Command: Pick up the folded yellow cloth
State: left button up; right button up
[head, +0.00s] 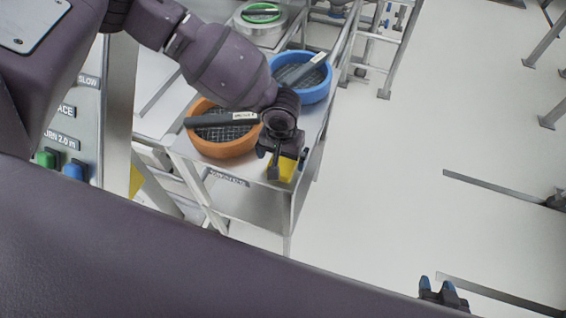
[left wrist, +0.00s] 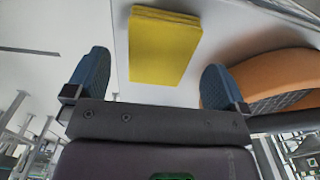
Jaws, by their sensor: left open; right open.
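The folded yellow cloth (head: 285,173) lies on the metal cart top near its front right corner, partly hidden by my left gripper (head: 288,164) in the head view. In the left wrist view the cloth (left wrist: 163,48) lies flat, a neat stack of layers, ahead of and between the two blue-padded fingers of my left gripper (left wrist: 156,78). Those fingers are open and empty; the exact height above the cloth is unclear. My right gripper (head: 436,287) is open at the bottom right of the head view, over the floor, far from the cloth.
An orange round bin (head: 225,150) with a mesh and a dark labelled bar stands on the cart just left of the cloth. A blue bin (head: 318,92) and a bin with a green ring (head: 262,12) stand farther back. Open floor lies to the right.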

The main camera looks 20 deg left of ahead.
aim_at(282, 163)
pick_arm(q)
notch_tip(282, 163, down, 3)
jog(key=shift+w+f, duration=0.1)
jog(key=shift+f, duration=0.05)
jog(key=c, duration=1)
jog(key=shift+o, duration=0.2)
notch_tip(282, 163, up, 20)
jog(key=p, duration=0.2)
jog(key=shift+p, duration=0.4)
